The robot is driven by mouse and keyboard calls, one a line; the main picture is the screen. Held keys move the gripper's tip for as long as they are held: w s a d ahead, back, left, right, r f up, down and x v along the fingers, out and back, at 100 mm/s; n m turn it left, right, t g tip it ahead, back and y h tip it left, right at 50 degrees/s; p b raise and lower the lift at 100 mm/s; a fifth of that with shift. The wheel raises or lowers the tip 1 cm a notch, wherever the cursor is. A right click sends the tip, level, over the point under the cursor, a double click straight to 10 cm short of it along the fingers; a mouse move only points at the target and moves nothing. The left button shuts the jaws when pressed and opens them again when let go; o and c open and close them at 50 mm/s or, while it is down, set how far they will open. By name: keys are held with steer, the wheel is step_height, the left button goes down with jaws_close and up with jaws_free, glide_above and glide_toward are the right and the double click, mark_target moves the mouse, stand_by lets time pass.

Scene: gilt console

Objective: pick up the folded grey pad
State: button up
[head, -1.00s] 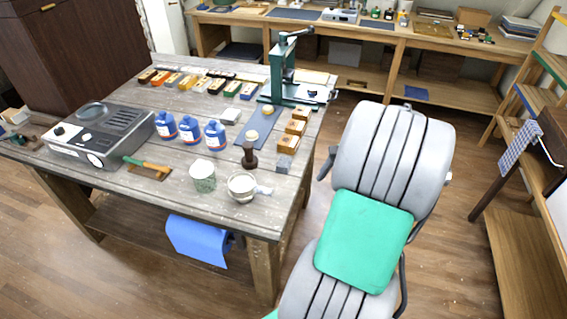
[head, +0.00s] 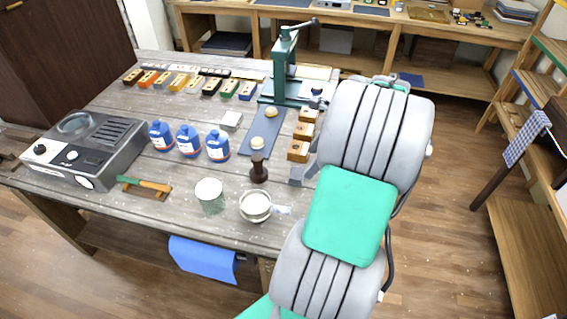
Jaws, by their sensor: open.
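A small, flat, light grey pad (head: 231,121) lies on the wooden workbench (head: 130,205), right of the blue bottles and left of the dark blue mat. It looks like the folded grey pad, though its folds are too small to make out. A second small grey block (head: 296,175) sits near the bench's right edge, close beside my arm in the picture and partly covered. My grey and green arm fills the right of the view, over and beside the bench's right edge. My gripper's fingers do not show.
Blue bottles (head: 189,141) stand close left of the pad. A green press (head: 284,70) stands behind.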

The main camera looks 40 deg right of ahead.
mark_target(298, 173)
steer(key=shift+w+a+f, duration=0.25)
steer(key=shift+w+f, duration=0.3)
steer(key=shift+w, duration=0.25)
steer(key=x, duration=0.6)
steer(key=shift+a+f+p, duration=0.15)
steer(key=shift+p, duration=0.25)
steer(key=c, duration=1.4)
steer(key=shift+r, duration=0.5)
steer(key=r, duration=0.1)
steer(key=r+b, duration=0.1)
steer(key=shift+s+r, duration=0.25)
steer(key=shift+r, duration=0.1)
steer(key=s+a+r, duration=0.2)
steer(key=s+r, duration=0.7)
steer(key=s, duration=0.4)
steer(key=shift+s+a, duration=0.25)
